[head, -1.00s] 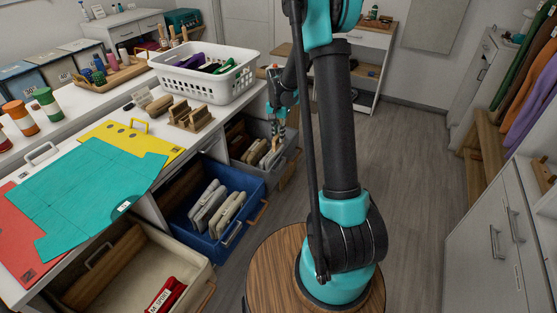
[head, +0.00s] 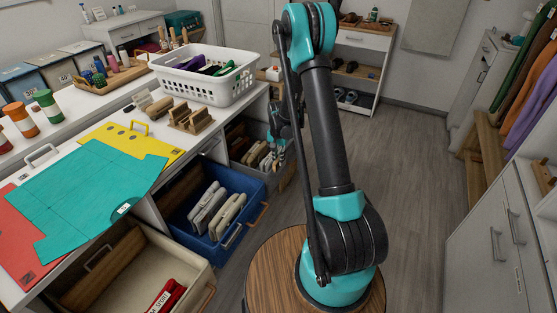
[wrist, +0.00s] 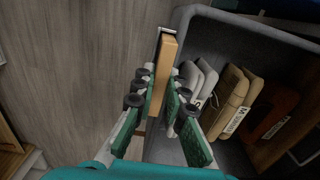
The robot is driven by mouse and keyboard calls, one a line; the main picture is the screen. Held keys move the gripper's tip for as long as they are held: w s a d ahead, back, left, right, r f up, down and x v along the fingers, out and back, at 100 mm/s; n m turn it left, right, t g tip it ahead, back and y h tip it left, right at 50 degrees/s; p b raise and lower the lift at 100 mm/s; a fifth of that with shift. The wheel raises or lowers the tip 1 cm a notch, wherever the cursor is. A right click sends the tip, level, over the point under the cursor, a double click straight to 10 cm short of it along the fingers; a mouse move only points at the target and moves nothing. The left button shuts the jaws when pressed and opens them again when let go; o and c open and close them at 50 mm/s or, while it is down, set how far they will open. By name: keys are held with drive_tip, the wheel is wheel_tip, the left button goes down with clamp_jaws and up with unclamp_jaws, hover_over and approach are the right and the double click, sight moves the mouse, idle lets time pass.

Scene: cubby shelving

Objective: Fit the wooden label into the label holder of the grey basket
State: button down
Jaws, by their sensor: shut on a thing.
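The wooden label (wrist: 165,68) is a light brown slat in the wrist view. My gripper (wrist: 160,97) is shut on it, with the green fingers on either side. The grey basket (wrist: 242,28) lies to the right of the label, and the label is at its outer front side. A thin pale metal edge (wrist: 167,30), seemingly the label holder, shows at the far end of the label. I cannot tell whether the label is inside it or only against it. In the head view my gripper (head: 277,150) is small, in front of the grey basket (head: 238,148).
The grey basket holds several pale and brown folded items (wrist: 232,97). A blue basket (head: 254,192) and a cream basket (head: 187,247) stand pulled out nearer. A white basket (head: 203,86) stands on the counter above. Open floor (head: 400,170) lies to the right.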

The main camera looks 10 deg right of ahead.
drive_tip(key=c, duration=1.6)
unclamp_jaws()
drive_tip(key=shift+f, duration=0.1)
drive_tip(key=shift+o, duration=0.2)
wheel_tip(320, 180, up, 12)
drive_tip(key=s+d+r+n+t, duration=0.1)
drive_tip(key=s+r+n, duration=0.1)
drive_tip(key=s+r, duration=0.35)
drive_tip(key=s+d+r+n+t, duration=0.1)
drive_tip(key=s+d+r, duration=0.1)
drive_tip(key=s, duration=0.7)
drive_tip(key=s+d+f+n+t, duration=0.1)
drive_tip(key=s+n, duration=0.3)
drive_tip(key=s, duration=1.2)
drive_tip(key=shift+f+t, duration=0.15)
drive_tip(key=shift+t, duration=0.45)
